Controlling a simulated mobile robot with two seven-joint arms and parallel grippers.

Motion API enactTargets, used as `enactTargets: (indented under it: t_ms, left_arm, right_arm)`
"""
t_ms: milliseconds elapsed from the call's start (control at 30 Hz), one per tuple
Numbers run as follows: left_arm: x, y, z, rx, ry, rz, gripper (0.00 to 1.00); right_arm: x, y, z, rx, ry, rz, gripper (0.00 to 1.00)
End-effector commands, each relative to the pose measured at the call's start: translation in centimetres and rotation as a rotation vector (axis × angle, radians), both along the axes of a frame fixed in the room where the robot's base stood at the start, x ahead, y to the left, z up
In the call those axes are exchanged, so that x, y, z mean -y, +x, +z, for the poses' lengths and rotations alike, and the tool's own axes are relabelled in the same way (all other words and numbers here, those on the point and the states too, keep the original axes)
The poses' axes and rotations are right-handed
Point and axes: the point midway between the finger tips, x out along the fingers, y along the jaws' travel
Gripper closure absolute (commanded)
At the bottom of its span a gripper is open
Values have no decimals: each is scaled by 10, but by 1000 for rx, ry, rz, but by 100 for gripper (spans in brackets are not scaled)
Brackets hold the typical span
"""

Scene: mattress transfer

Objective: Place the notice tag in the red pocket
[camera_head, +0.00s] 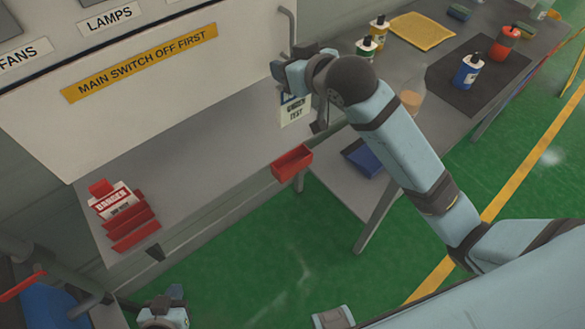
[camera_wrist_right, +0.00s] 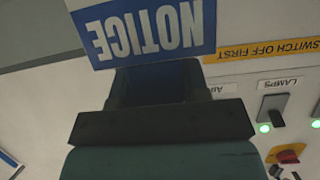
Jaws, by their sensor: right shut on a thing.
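The notice tag (camera_head: 294,110), white with a blue top band, hangs from my right gripper (camera_head: 283,68) in front of the grey cabinet. Its upside-down NOTICE lettering fills the top of the right wrist view (camera_wrist_right: 150,28). My right gripper is shut on it; my own arm partly covers the hold. A small open red pocket (camera_head: 292,163) sits at the bench's front edge, below the tag and apart from it. A red rack (camera_head: 133,232) at the left holds DANGER tags (camera_head: 116,202). My left gripper (camera_head: 168,303) is low at the bottom left, partly cut off, its opening unclear.
The cabinet (camera_head: 215,75) has a handle (camera_head: 290,25) near my right gripper. A blue tray (camera_head: 362,157) lies on the lower right bench. Several bottles, including a red one (camera_head: 505,42), stand farther back. Green floor is open in front of the bench.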

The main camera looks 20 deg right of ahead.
Motion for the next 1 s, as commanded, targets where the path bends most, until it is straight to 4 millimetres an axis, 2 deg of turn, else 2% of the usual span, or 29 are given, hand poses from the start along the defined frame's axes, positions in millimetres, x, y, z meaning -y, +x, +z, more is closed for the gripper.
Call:
enactTargets:
  t_ms: [67, 167, 600, 733, 1000]
  left_arm:
    - [0, -2, -5, -3, 1, -1, 100]
    - [-1, -3, -6, -6, 2, -2, 100]
    - [-1, -1, -4, 1, 2, -2, 100]
    - [-1, 0, -4, 2, 3, -1, 100]
    - [-2, 0, -4, 3, 3, 0, 100]
  right_arm:
    - [-3, 3, 4, 1, -8, 20, 95]
    - [-5, 4, -4, -5, -12, 28, 95]
    - [-5, 3, -115, -9, -11, 28, 95]
    - [-5, 3, -139, -6, -12, 29, 95]
    - [-5, 3, -166, -5, -12, 29, 95]
